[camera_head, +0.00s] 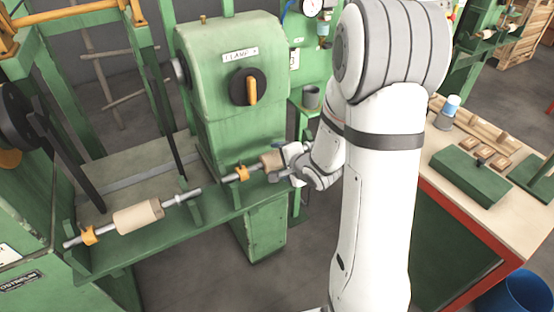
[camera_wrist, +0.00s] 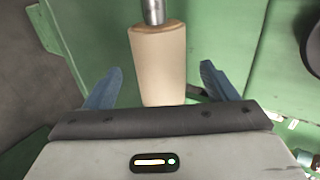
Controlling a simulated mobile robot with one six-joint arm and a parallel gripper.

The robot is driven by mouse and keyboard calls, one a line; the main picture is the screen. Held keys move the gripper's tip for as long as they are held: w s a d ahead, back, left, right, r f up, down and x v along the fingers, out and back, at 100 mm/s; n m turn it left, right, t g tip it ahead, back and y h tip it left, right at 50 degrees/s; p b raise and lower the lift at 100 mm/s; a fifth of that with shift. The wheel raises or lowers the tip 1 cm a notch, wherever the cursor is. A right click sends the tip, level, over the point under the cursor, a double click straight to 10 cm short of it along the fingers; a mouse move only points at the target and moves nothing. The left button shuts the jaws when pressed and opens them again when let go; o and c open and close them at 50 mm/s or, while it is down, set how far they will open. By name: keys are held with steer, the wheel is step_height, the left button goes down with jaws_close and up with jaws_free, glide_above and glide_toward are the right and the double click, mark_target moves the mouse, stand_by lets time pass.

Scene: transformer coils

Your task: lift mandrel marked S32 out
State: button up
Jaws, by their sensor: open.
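In the head view, a tan mandrel (camera_head: 272,161) on a steel shaft lies on the green machine's ledge, partly hidden by my gripper (camera_head: 283,166). A second tan mandrel (camera_head: 138,216) on its own shaft lies farther left, in green supports with an orange clamp (camera_head: 89,236). No S32 marking is legible on either. In the wrist view, the nearer mandrel (camera_wrist: 158,65) stands between the two blue fingers of my gripper (camera_wrist: 160,88), with a gap on each side. The gripper is open. The steel shaft (camera_wrist: 153,11) shows at the mandrel's far end.
The green machine housing (camera_head: 235,95) with a black and orange rotary switch (camera_head: 248,87) rises behind the shafts. A grey cup (camera_head: 311,97) stands behind my wrist. At right is a workbench (camera_head: 440,172) with green blocks and a blue-topped cup. A blue bin (camera_head: 520,294) stands at lower right.

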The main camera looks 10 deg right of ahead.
mark_target(275, 158)
steer(key=x, duration=0.4)
steer(key=shift+w+a+f, duration=0.1)
steer(key=shift+w, duration=0.25)
steer(key=c, duration=1.5)
